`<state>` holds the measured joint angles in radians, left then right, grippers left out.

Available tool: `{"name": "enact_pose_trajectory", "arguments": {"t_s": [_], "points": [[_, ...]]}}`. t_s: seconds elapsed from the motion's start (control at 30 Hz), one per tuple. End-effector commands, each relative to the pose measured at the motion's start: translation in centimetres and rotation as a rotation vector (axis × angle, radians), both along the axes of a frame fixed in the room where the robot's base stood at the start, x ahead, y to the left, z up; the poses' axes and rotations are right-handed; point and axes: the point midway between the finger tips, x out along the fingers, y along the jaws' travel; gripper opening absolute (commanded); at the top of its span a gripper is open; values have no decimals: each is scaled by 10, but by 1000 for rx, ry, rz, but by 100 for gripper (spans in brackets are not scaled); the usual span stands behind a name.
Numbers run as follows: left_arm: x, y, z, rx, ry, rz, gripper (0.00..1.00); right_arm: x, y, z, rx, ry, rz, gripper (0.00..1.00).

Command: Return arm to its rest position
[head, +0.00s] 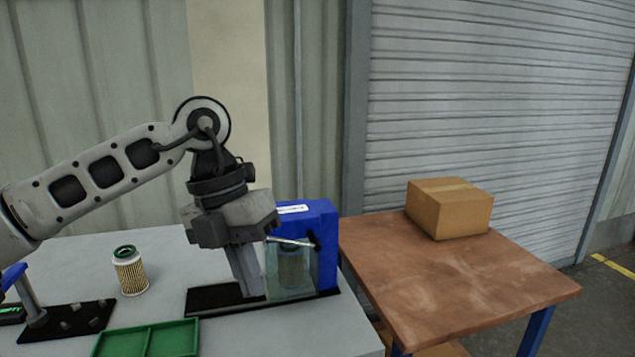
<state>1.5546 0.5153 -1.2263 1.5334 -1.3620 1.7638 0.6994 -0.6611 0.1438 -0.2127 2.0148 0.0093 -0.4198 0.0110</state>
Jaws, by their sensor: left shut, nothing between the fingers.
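My left arm (100,175) comes in from the left and bends down at the wrist over the grey table. My left gripper (247,285) points down with its fingers shut and nothing between them. It is just left of the clear-fronted chamber of a blue device (318,240) on a black base (210,300). A filter cartridge (291,268) shows inside the chamber behind the clear panel. Another filter cartridge (130,271), pleated with a green top, stands upright on the table to the left. My right gripper is not in view.
A green divided tray (148,340) lies at the table's front. A dark plate (75,320) with a blue-handled post (32,305) is at the left. A brown table (450,275) with a cardboard box (449,209) stands to the right. Free air lies above the grey table.

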Motion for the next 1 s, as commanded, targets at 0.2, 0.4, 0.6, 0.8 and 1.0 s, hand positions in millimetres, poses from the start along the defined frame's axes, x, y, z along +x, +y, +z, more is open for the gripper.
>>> {"name": "enact_pose_trajectory", "arguments": {"t_s": [0.2, 0.4, 0.6, 0.8, 1.0], "points": [[-33, -61, -30, -309, 140, -90, 0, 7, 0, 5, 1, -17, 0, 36], [-76, -128, -35, -781, 345, -80, 0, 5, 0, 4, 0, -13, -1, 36], [-81, -159, -8, -1386, 583, 224, 0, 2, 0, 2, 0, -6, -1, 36], [-34, -120, -34, -1790, 745, 845, 0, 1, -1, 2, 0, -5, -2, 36], [-15, -44, -147, -1839, 818, 1667, 0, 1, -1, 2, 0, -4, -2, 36]]}}
